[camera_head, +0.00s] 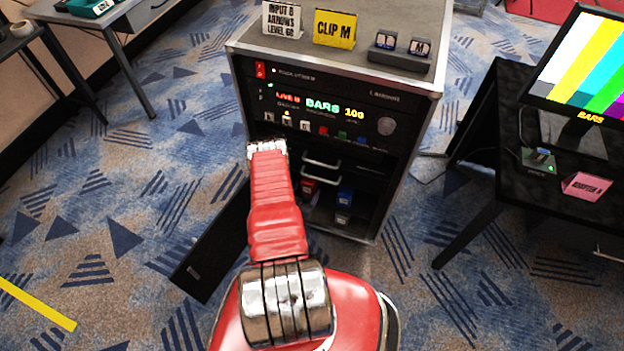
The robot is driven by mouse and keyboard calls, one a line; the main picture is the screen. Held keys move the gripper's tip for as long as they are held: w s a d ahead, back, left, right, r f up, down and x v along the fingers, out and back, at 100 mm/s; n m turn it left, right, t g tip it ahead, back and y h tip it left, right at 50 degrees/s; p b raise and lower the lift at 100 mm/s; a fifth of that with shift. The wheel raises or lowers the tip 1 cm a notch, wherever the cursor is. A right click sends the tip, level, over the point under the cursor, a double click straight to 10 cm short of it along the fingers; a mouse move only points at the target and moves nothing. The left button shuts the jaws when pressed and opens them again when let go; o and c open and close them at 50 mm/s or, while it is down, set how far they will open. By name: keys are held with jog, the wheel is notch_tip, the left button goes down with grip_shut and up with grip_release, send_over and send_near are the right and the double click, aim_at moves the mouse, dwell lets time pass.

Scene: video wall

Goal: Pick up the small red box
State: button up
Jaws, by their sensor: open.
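A small red box (308,186) sits inside the open lower bay of the equipment rack (400,83), just right of my arm. It is in shadow, and my arm may cover part of its left side. My gripper (267,148) is at the far end of my red arm, in front of the rack's left side, up and left of the red box and apart from it in the picture. Its jaws are open, and I see nothing between them. They look small from here.
A blue box (345,194) and a pale box (342,218) are also in the bay. Pale handles (322,162) cross above. A dark door panel (212,245) stands open at left. A black table (520,150) with a pink box (587,186) is right.

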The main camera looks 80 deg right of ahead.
aim_at(307, 188)
jog(key=shift+x, duration=1.55)
jog(key=shift+x, duration=2.6)
jog(key=shift+c, duration=0.6)
jog(key=c, duration=1.3)
jog(key=shift+w+r, duration=0.1)
jog(key=shift+r, duration=0.05)
jog(key=shift+r, duration=0.85)
jog(key=shift+a+r, duration=0.1)
jog(key=shift+r, duration=0.75)
jog(key=a, duration=0.6)
jog(key=w+a, duration=0.1)
jog(key=a, duration=1)
jog(key=shift+w+a+f, duration=0.15)
jog(key=shift+w+a, duration=0.15)
jog(key=shift+a, duration=0.1)
